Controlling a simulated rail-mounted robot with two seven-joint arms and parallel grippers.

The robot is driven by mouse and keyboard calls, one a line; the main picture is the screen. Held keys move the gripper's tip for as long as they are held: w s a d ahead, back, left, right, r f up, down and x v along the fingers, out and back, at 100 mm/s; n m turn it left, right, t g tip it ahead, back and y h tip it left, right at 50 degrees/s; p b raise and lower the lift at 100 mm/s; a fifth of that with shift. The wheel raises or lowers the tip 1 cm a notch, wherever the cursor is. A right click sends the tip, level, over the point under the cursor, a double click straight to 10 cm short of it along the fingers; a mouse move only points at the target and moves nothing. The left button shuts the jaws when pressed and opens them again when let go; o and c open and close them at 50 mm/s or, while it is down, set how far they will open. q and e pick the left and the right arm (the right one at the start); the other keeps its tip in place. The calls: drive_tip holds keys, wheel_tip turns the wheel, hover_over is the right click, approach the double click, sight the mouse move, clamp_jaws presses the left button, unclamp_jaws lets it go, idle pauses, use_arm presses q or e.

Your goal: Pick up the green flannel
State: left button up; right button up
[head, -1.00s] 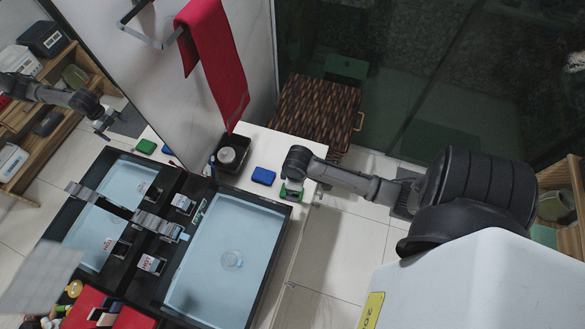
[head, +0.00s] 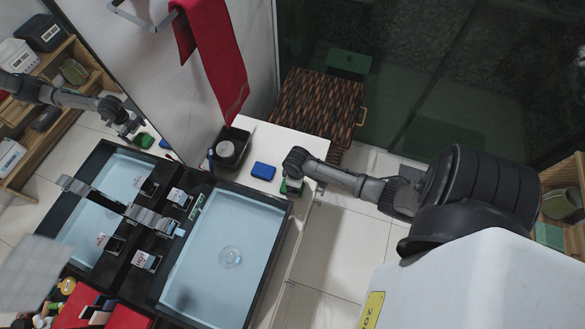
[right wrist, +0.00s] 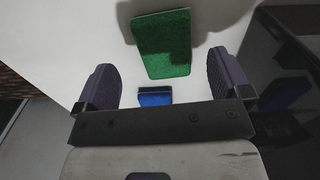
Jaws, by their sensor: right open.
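The green flannel (right wrist: 162,44) lies flat on the white counter, a small green rectangle in the right wrist view. In the head view only a bit of green (head: 291,187) shows under my right gripper (head: 289,181), which hides most of it. In the right wrist view my right gripper (right wrist: 160,74) is open and empty. The flannel lies ahead of its two fingers, between their lines and apart from them. My left gripper is not in view.
A blue block-like item (head: 263,171) lies on the counter (head: 283,142) near the flannel; it also shows in the right wrist view (right wrist: 155,98). A black tray (head: 231,148) and a filled sink (head: 226,252) are to the left. A red towel (head: 213,55) hangs above.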

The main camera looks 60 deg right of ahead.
drive_tip(key=shift+a+f+b, duration=0.2)
drive_tip(key=shift+f+b, duration=0.1)
drive_tip(key=shift+f, duration=2)
drive_tip(key=c, duration=1)
drive_tip(key=shift+r, duration=0.1)
